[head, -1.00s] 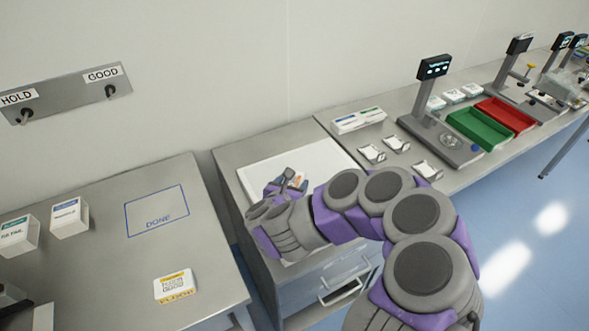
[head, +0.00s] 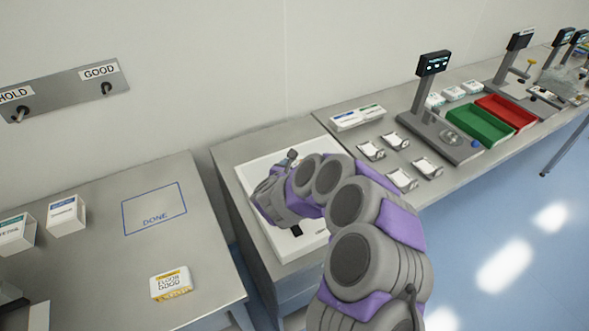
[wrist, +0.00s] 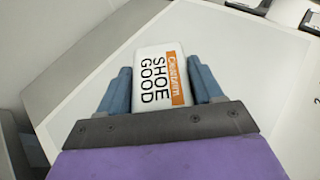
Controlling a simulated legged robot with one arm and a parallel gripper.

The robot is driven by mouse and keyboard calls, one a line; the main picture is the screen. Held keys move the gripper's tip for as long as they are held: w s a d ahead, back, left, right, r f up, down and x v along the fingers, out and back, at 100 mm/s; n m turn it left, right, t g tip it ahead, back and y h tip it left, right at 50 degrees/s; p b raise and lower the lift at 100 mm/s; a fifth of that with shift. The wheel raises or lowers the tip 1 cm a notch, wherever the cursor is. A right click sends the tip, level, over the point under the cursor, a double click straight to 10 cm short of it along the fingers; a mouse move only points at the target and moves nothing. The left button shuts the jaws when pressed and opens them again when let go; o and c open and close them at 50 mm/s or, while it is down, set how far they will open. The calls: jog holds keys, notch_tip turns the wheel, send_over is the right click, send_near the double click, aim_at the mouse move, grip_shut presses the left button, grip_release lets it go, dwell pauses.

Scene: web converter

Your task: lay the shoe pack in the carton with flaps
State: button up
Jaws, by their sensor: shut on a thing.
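The shoe pack (wrist: 160,75) is a small white pack with an orange stripe, printed SHOE GOOD. In the wrist view it sits between the two blue fingers of my gripper (wrist: 165,85), which is shut on it. The pack is above or on a white tray-like surface; I cannot tell whether it touches. In the head view my arm hides the pack and most of the gripper. Two white labelled cartons, one nearer the edge (head: 14,235) and one beside it (head: 66,215), stand on the left table. I cannot make out flaps on them.
The white surface (head: 250,172) lies on the middle bench. A FLOOR GOOD pack (head: 171,284) lies on the left table (head: 110,265), near the empty DONE outline (head: 155,210). Green (head: 479,122) and red (head: 508,112) trays and a stand (head: 425,100) occupy the right bench.

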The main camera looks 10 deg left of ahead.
jog(key=shift+a+f, duration=0.2)
jog(key=shift+a, duration=0.3)
jog(key=o, duration=1.1)
jog(key=shift+d, duration=0.25)
jog(key=shift+o, duration=0.2)
jog(key=shift+d, duration=0.1)
jog(key=shift+s+r, duration=0.1)
